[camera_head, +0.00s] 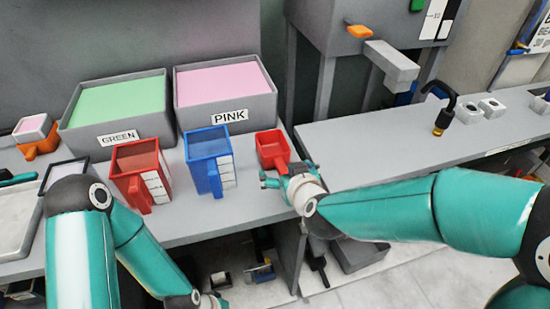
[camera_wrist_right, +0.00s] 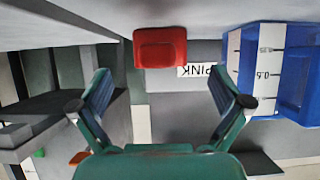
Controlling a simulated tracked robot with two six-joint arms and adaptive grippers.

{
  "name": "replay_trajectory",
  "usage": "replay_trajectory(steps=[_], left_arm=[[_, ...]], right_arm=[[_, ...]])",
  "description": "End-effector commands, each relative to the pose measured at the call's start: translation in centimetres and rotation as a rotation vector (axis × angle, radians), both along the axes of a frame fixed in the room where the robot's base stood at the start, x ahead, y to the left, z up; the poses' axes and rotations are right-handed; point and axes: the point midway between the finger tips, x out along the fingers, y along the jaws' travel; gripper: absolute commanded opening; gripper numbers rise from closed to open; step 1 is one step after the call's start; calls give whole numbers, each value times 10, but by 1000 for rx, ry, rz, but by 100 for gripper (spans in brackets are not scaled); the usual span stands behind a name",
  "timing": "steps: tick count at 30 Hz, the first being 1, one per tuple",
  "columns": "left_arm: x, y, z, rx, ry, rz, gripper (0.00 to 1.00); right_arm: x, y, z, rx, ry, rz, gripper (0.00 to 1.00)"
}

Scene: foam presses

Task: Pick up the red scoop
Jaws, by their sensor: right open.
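The red scoop (camera_head: 272,147) lies on the grey bench near its right end, right of the blue jug, its handle pointing toward my right gripper. My right gripper (camera_head: 289,174) is open at the handle end, with one finger on each side. In the right wrist view, the red scoop (camera_wrist_right: 160,48) shows ahead of the gap between the spread fingers (camera_wrist_right: 160,85), and nothing is held. Whether a finger touches the handle cannot be told. My left gripper (camera_head: 212,301) shows only partly at the bottom edge, low in front of the bench, and its jaws are unclear.
A blue measuring jug (camera_head: 208,160) and a red measuring jug (camera_head: 139,173) stand left of the scoop. Behind them are bins labelled GREEN (camera_head: 118,103) and PINK (camera_head: 226,90). A gap separates this bench from the right-hand bench (camera_head: 385,140), which holds a black hooked tool (camera_head: 443,115).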

Motion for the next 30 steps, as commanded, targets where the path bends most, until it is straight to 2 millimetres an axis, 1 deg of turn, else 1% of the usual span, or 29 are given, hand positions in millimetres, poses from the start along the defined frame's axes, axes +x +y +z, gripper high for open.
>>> replay_trajectory(steps=[5, 12, 15, 23, 24, 26, 30], left_arm=[[0, 0, 0, 0, 0, 0, 40], [0, 0, 2, 0, 0, 0, 40], [0, 0, 2, 0, 0, 0, 40], [0, 0, 2, 0, 0, 0, 40], [0, 0, 2, 0, 0, 0, 40], [0, 0, 2, 0, 0, 0, 40], [0, 0, 2, 0, 0, 0, 40]], right_arm=[[8, 3, -5, 0, 1, 0, 100], [36, 11, -20, -1, 2, -1, 100], [44, 14, -24, 0, 1, 0, 100], [48, 14, -26, 0, 0, -1, 100], [47, 14, -26, 0, 0, -1, 98], [47, 14, -26, 0, 0, -1, 88], [47, 14, -26, 0, 0, -1, 65]])
